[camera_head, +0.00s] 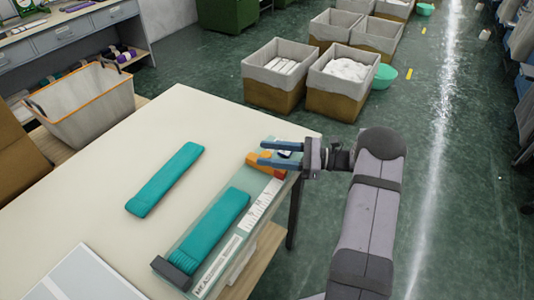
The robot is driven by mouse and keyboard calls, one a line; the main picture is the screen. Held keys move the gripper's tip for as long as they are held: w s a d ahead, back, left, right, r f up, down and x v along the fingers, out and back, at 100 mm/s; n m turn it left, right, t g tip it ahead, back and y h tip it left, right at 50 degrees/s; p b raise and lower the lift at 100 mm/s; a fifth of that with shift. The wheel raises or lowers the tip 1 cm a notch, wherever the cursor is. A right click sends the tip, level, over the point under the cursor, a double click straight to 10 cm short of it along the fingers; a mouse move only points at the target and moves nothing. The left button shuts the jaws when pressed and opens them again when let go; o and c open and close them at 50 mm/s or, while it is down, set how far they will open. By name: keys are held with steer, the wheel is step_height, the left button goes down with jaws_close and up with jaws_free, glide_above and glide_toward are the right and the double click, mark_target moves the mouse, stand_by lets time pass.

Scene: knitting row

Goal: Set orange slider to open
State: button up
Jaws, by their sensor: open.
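The orange slider (255,160) sits near the far right end of a long clear pouch (208,228) on the table. The pouch has a white printed strip along its right edge and a folded teal knit piece (222,218) in it. My gripper (264,153) comes in from the right, with its two blue fingers apart. They are at or just above the slider and hide part of it. I cannot tell whether they touch it.
A second teal piece (166,180) lies on the cream table (90,200). A dark block (174,271) is at the pouch's near end. A pale flat panel (85,280) lies front left. Bins (272,92) stand on the floor beyond.

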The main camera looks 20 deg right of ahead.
steer(key=shift+b+v, duration=0.8)
steer(key=shift+v, duration=2.4)
steer(key=shift+a+r, duration=0.2)
steer(key=shift+r, duration=0.05)
steer(key=s+a+r+n+g+h+p, duration=0.1)
steer(key=s+a+n+g+h, duration=0.1)
steer(key=s+a+n, duration=0.1)
steer(key=s+a+r+n+g+h, duration=0.1)
steer(key=s+a+n+g+h, duration=0.1)
steer(key=s+a+n, duration=0.1)
steer(key=s+a+r+n+g+h+p, duration=0.1)
steer(key=s+a+n+g+h, duration=0.1)
steer(key=a, duration=0.3)
steer(key=shift+s+n+g+h+p, duration=0.35)
steer(key=shift+s+n, duration=0.25)
steer(key=shift+s, duration=0.2)
steer(key=s+d+f+n+h+p, duration=0.1)
steer(key=s+d+n+h+p, duration=0.2)
steer(key=s+n+h+p, duration=0.3)
steer(key=s+n+h, duration=0.4)
steer(key=s+n, duration=0.3)
steer(key=s, duration=0.2)
steer(key=shift+d+f+n, duration=0.2)
steer(key=shift+f+n, duration=0.1)
steer(key=shift+f, duration=0.1)
